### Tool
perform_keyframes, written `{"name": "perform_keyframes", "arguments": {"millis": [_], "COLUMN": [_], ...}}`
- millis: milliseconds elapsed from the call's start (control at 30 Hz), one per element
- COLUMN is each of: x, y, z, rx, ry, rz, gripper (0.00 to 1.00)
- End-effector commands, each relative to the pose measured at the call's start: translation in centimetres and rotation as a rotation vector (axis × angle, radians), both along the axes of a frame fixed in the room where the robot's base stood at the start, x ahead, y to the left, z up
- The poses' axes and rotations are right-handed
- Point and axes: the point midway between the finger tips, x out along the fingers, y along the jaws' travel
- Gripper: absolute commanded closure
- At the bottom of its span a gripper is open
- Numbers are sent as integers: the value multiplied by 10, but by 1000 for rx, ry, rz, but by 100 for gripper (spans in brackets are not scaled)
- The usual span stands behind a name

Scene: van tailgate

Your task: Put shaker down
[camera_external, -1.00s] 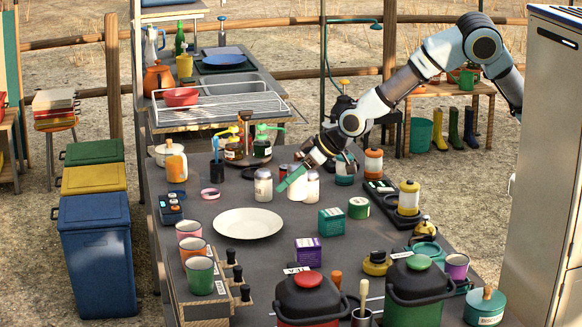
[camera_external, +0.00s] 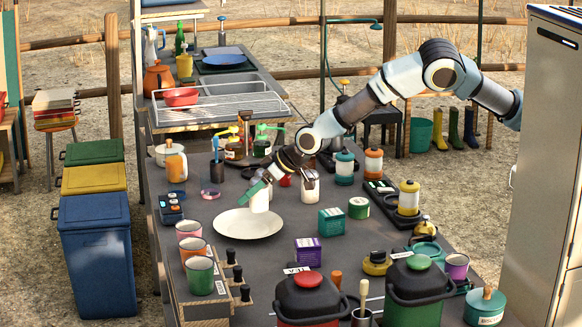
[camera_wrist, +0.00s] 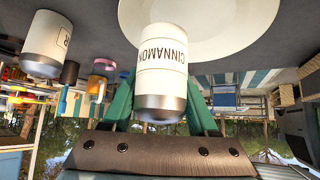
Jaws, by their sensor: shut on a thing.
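My gripper (camera_external: 259,190), with green fingers, is shut on a white shaker (camera_external: 259,201) with a grey cap. In the wrist view the shaker (camera_wrist: 161,82) is labelled CINNAMON and sits between the two green fingers (camera_wrist: 162,104). In the external view it overlaps the far right rim of the round white plate (camera_external: 240,226). I cannot tell whether its base touches anything. The plate (camera_wrist: 215,22) also shows behind the shaker in the wrist view.
Another white shaker (camera_external: 310,189) stands right of the held one; a similar one shows in the wrist view (camera_wrist: 44,45). A green box (camera_external: 331,222) and a purple box (camera_external: 308,251) stand nearer. Mugs (camera_external: 199,275) stand front left. Dark tabletop left of the plate has some room.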

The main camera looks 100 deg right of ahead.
Motion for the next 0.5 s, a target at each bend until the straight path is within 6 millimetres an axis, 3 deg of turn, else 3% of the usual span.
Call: {"name": "perform_keyframes", "arguments": {"millis": [200, 500], "x": [-1, 0], "y": [-1, 0], "z": [-29, -32], "rx": [1, 1], "ry": [2, 1], "rz": [-1, -1], "gripper": [100, 100]}}
